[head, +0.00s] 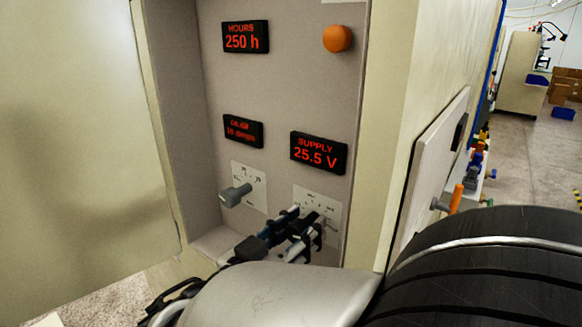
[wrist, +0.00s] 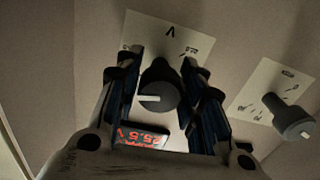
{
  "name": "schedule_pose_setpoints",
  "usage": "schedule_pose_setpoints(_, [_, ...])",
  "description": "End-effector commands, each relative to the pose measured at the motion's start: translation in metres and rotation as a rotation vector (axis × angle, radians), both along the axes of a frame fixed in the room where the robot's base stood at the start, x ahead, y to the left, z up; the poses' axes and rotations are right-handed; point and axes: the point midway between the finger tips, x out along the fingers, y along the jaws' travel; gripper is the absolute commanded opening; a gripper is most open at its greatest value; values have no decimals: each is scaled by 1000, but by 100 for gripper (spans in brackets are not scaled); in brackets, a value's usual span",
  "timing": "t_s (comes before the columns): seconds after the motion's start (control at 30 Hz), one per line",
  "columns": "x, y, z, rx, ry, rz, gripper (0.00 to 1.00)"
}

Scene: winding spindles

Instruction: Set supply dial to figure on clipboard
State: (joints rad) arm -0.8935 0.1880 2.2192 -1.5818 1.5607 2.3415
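The supply dial (wrist: 155,95), a dark round knob with a white pointer mark, shows in the wrist view between the two fingers of my gripper (wrist: 160,72). The fingers stand on either side of it, with a narrow gap visible on both sides; I cannot tell whether they touch it lower down. In the head view my gripper (head: 292,232) is at the lower right of the cabinet and hides the dial. The supply display (head: 318,152) above reads 25.5 V; it shows upside down in the wrist view (wrist: 141,136). I cannot make out a clipboard.
A second grey knob (head: 235,195) sits left of my gripper, and at the right in the wrist view (wrist: 293,120). The hours display (head: 244,37) reads 250 h. A blurry display (head: 243,131) and an orange button (head: 337,39) share the panel. An open door (head: 75,130) stands at left.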

Motion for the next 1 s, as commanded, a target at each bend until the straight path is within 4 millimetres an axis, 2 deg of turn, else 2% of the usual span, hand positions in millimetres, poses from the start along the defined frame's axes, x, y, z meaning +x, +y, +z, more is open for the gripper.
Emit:
schedule_pose_setpoints(0.07, [0,0,0,0,0,0,28])
schedule_pose_setpoints(0.37, [0,0,0,0,0,0,8])
schedule_pose_setpoints(0.67, [0,0,0,-24,19,0,7])
schedule_pose_setpoints(1.0, [0,0,-1,-190,148,-1,7])
